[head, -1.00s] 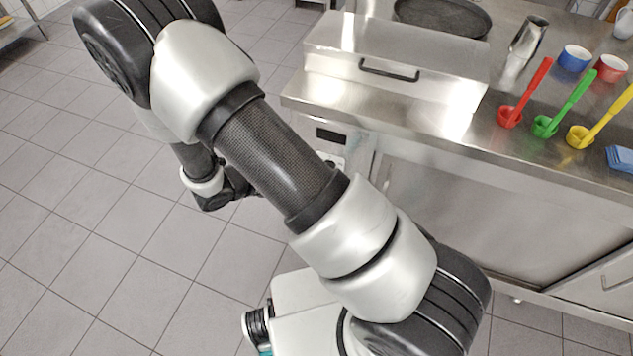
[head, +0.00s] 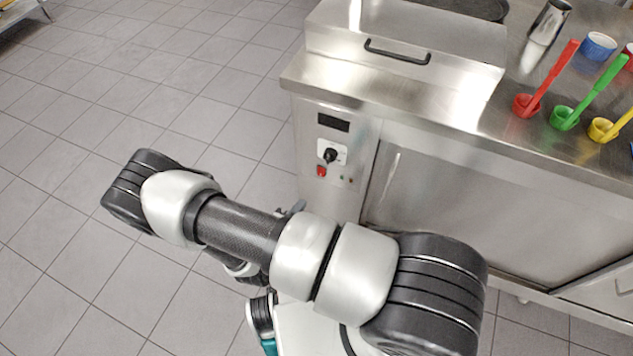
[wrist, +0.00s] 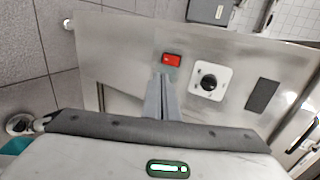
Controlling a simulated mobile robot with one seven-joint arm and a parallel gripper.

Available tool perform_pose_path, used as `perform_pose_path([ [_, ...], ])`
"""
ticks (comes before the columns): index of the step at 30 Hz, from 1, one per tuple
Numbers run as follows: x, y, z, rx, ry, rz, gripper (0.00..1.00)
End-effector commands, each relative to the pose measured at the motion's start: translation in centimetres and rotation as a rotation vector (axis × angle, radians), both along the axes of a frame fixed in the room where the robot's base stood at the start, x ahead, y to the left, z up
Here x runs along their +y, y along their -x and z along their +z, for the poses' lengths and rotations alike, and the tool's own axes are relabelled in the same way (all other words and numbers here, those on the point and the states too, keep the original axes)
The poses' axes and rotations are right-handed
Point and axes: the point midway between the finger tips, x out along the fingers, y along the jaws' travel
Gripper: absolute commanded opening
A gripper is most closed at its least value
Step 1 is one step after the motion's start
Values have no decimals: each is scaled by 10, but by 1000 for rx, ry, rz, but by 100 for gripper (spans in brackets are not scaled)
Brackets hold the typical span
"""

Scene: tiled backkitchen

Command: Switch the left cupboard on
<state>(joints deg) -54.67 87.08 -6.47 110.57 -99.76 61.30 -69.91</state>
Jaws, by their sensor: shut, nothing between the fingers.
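The left cupboard (head: 345,205) is a stainless steel unit with a control panel at its left end. The panel carries a dark display (head: 333,122), a black knob on a white plate (head: 331,155) and a red switch (head: 321,171). In the wrist view the red switch (wrist: 172,60) lies just past my fingertips, with the knob (wrist: 208,82) to the right. My gripper (wrist: 164,78) is shut and empty, pointing at the panel near the red switch. I cannot tell whether it touches the panel. In the head view my arm mostly hides the gripper.
The steel counter above holds a lidded box with a black handle (head: 397,52), a metal jug (head: 548,22), and red (head: 545,80), green (head: 590,95) and yellow (head: 612,124) ladles. The tiled floor (head: 90,70) to the left is clear.

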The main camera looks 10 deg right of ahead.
Motion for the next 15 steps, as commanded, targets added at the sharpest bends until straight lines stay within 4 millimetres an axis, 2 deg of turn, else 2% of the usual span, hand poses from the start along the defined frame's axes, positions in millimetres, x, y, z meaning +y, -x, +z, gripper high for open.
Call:
perform_pose_path([
  [8, -15, -17, -11, -1, 1, -5, 0],
  [15, -43, -56, -32, -1, 0, -6, 0],
])
